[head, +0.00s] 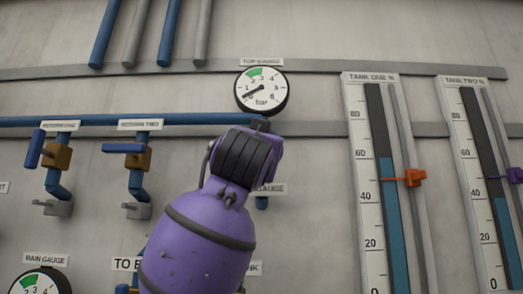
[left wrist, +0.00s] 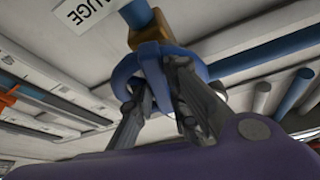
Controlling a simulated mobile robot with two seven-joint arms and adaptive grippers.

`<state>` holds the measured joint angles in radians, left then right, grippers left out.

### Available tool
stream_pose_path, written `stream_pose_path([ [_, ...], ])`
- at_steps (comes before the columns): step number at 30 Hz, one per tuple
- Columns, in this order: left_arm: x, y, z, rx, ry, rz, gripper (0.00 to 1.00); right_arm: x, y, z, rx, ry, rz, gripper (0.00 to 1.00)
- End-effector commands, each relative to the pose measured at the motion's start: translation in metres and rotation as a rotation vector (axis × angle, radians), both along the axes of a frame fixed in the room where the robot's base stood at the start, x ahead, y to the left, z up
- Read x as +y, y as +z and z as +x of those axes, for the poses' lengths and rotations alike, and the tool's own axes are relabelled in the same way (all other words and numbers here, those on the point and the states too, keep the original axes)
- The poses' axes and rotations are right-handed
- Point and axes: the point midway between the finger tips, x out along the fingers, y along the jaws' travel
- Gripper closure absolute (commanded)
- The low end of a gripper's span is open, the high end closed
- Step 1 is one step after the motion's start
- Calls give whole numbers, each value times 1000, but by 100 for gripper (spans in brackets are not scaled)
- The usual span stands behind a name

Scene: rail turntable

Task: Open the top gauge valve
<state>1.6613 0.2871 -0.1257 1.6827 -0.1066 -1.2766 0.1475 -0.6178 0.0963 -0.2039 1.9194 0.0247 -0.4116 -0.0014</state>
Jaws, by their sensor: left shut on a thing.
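The top gauge (head: 261,91) is a round white dial with a black rim and a green sector, and its needle points to the low end near 0. Below it, my purple left arm hides most of the top gauge valve in the head view. In the left wrist view, the valve shows a brown-orange body (left wrist: 152,28) and a blue handle (left wrist: 150,58). My left gripper (left wrist: 160,75) is shut on the blue handle, with a dark finger on each side. In the head view the fingers are hidden behind the arm. My right gripper is not in view.
Left of my arm are the valves labelled return one (head: 57,156) and return two (head: 138,157). A blue pipe (head: 110,120) runs along the wall. Tank one (head: 352,240) and tank two (head: 462,225) level scales stand right. The main gauge (head: 40,284) is lower left.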

Motion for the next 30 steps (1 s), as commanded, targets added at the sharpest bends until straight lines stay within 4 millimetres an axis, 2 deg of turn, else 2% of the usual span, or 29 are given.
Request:
stream_pose_path([
  [9,-2,-4,2,9,-2,-92,100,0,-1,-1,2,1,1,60],
  [23,-2,-3,2,8,-1,-104,100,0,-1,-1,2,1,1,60],
  [24,-1,-4,2,8,-1,-104,84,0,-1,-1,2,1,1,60],
  [28,-1,-3,1,6,0,-103,67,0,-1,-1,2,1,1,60],
  [30,-1,-2,1,5,1,-104,67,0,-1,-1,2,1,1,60],
])
